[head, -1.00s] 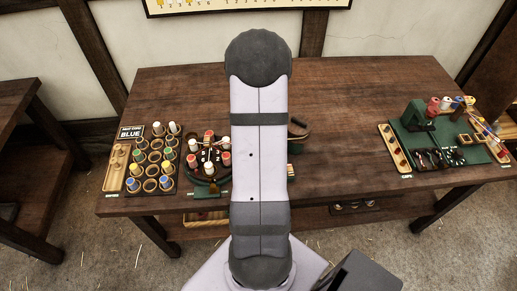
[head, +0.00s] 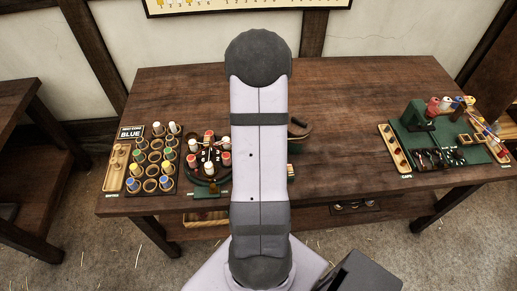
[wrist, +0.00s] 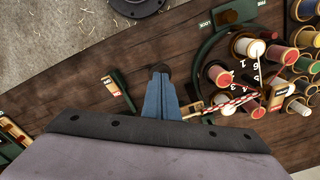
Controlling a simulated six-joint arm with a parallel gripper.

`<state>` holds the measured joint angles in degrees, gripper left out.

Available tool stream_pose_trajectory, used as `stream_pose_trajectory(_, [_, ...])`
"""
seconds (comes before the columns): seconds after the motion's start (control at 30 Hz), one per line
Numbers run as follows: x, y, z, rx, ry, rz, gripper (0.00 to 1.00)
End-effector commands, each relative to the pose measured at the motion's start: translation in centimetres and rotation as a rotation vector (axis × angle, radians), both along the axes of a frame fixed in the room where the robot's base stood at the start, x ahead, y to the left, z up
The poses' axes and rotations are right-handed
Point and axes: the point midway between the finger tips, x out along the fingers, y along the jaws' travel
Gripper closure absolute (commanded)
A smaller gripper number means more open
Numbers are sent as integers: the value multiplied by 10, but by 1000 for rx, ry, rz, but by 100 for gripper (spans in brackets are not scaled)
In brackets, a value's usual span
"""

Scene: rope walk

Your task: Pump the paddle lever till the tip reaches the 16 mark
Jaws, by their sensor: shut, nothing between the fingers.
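In the wrist view my gripper (wrist: 161,70) shows as narrow blue fingers with a dark end, shut and empty over the brown bench. To its right is the braiding stand, with coloured thread spools (wrist: 217,74), printed numbers and a green curved rail (wrist: 207,50). A red-and-white striped rope (wrist: 236,104) runs from the spools toward the fingers. A green piece (wrist: 238,12) with a lock label stands at the rail's top. I cannot make out the paddle lever or the 16 mark. In the head view my arm hides my gripper and part of the stand.
In the head view a rack of coloured bobbins (head: 151,170) stands left on the bench (head: 350,100). A green board (head: 445,150) with spools and small parts lies right. A dark curved piece (head: 301,128) shows beside my arm. The bench between it and the board is clear.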

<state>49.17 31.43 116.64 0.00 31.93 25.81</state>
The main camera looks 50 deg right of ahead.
Motion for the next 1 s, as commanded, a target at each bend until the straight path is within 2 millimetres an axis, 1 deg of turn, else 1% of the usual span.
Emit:
stream_pose_trajectory(0.37, [0, 0, -2, 0, 0, 0, 100])
stream_pose_trajectory(1.0, [-1, 1, -21, 0, 0, 0, 100])
